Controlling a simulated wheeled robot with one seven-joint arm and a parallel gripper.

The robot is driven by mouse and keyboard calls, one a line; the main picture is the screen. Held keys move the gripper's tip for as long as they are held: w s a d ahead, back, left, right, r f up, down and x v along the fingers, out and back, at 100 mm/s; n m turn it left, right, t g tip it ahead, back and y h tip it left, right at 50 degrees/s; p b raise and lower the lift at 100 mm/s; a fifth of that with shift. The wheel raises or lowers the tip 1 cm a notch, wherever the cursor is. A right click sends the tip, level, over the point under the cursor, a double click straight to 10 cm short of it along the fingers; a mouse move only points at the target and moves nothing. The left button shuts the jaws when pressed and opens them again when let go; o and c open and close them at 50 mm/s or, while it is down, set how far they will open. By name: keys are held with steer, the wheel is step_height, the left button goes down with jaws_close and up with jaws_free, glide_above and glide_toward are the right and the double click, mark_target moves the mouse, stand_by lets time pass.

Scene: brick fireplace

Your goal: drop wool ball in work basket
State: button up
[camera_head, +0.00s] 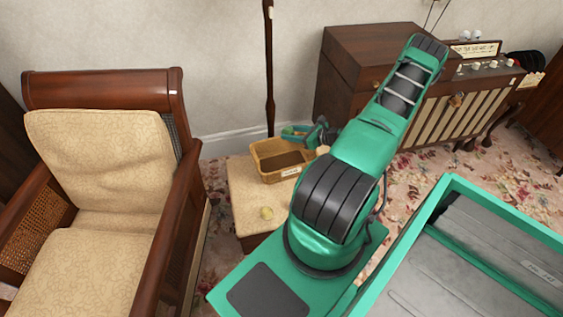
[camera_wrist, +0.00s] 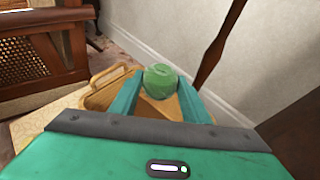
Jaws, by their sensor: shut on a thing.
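A green wool ball (camera_wrist: 160,82) sits between the fingertips of my gripper (camera_wrist: 160,78) in the wrist view, and my gripper is shut on it. The work basket (camera_wrist: 97,99), a tan wicker box, shows behind and below the fingers there. In the head view the basket (camera_head: 268,174) stands on a cream-topped stool, with a small label on its front. My gripper (camera_head: 296,132) is above the basket's back side in that view. The ball is hard to make out in the head view. Part of the basket's inside is hidden by my gripper in the wrist view.
A wooden armchair (camera_head: 100,150) is at left, a dark wooden cabinet (camera_head: 345,62) at right. A thin dark pole (camera_head: 269,70) stands behind the basket, near the wall.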

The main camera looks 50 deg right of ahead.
steer(key=shift+f, duration=2.95)
steer(key=o, duration=1.1)
steer(key=v, duration=1)
steer(key=shift+s, duration=0.35)
steer(key=shift+d+r, duration=0.1)
steer(key=shift+d, duration=0.05)
